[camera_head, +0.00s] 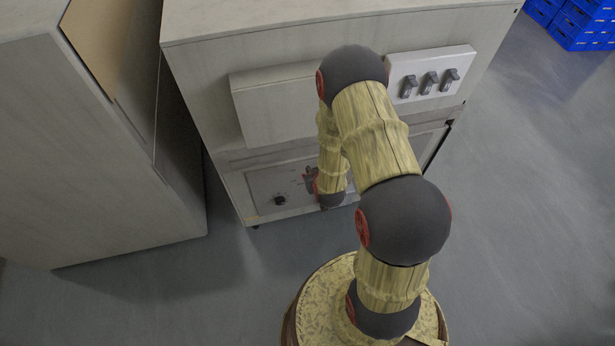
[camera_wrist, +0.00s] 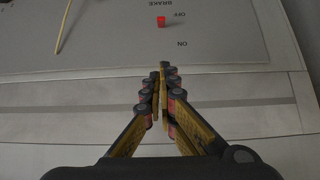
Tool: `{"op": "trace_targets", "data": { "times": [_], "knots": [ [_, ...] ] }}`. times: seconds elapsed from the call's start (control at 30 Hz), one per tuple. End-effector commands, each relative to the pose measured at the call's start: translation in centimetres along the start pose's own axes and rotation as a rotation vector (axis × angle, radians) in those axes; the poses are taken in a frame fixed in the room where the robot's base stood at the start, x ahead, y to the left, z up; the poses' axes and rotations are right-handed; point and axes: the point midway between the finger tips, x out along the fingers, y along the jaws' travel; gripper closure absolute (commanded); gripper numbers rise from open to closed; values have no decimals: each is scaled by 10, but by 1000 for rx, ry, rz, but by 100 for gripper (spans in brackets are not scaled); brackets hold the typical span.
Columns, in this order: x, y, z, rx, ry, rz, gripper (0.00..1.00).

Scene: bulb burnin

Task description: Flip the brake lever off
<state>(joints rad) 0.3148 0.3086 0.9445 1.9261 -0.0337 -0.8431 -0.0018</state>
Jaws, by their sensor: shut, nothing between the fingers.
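In the wrist view a grey panel (camera_wrist: 110,40) carries the words BRAKE, OFF and ON, upside down. A small red piece (camera_wrist: 161,21), which looks like the brake lever's tip, stands beside the labels, closer to OFF than to ON. The rest of the lever cannot be made out. My gripper (camera_wrist: 161,68) is shut and empty, its fingertips apart from the red piece in the picture. In the head view the lower front panel (camera_head: 265,185) of the cabinet is partly hidden by my arm, and the lever cannot be picked out there.
The panel also has a dark knob (camera_head: 279,201); a thin yellow rod (camera_wrist: 64,27) shows over it in the wrist view. Above are a pale box (camera_head: 270,105) and a white plate with three switches (camera_head: 429,84). A tall cabinet (camera_head: 90,160) stands close on the left.

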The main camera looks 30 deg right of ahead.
Motion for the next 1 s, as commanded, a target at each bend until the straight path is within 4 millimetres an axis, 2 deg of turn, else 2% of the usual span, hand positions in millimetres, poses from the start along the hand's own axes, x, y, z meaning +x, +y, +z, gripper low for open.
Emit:
{"op": "trace_targets", "data": {
  "times": [0.27,0.47,0.8,1.0],
  "knots": [
    [6,0,1,0,-1,0,100],
    [37,0,2,0,-1,0,100],
    [104,0,3,0,-1,0,100],
    [109,0,30,0,-3,0,100]
  ]
}}
